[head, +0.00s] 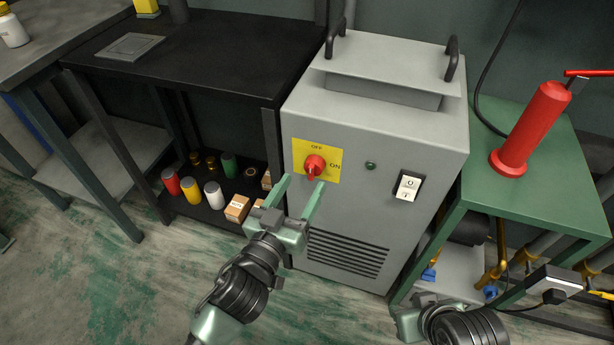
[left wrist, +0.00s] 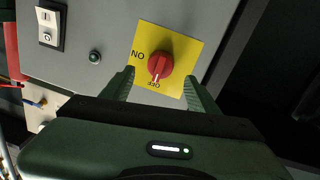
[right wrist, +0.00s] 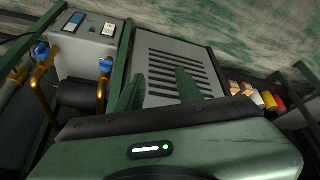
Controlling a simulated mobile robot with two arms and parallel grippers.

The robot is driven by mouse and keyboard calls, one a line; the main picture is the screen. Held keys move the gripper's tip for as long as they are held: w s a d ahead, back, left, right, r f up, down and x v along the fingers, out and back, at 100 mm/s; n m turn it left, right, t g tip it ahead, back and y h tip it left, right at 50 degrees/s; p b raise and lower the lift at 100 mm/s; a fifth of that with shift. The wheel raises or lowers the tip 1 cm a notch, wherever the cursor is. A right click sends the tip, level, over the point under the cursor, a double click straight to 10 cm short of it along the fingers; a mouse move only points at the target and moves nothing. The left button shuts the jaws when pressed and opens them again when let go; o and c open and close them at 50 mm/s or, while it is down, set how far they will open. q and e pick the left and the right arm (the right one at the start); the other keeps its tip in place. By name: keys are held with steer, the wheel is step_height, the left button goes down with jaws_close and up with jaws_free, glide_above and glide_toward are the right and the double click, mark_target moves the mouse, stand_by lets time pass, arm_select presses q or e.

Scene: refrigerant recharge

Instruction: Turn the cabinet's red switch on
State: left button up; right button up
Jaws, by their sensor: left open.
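The red switch (head: 315,166) is a round knob on a yellow plate (head: 328,178) on the front of the grey cabinet (head: 375,225). OFF is printed above it and ON to its right in the head view. In the left wrist view the red switch (left wrist: 160,66) has a white mark pointing at OFF. My left gripper (head: 303,183) is open, its fingertips in front of the plate's lower edge. In the left wrist view the knob lies ahead, between the fingers, apart from both. My right gripper (right wrist: 160,88) is open and empty, low in front of the cabinet's vent.
A green cart (head: 535,195) with a red cylinder (head: 530,130) stands right. A black table (head: 210,45) stands left, with cans and small boxes on its lower shelf.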

mark_target(309, 174)
arm_select(q)
steer(key=x, duration=0.5)
arm_select(e)
steer(key=shift+w+a+r+t, duration=0.2)
steer(key=shift+w+t, duration=0.15)
steer(key=shift+w, duration=0.3)
steer(key=shift+w+a+r+t, duration=0.2)
steer(key=shift+w+t, duration=0.15)
steer(key=shift+w, duration=0.25)
arm_select(q)
jaws_close()
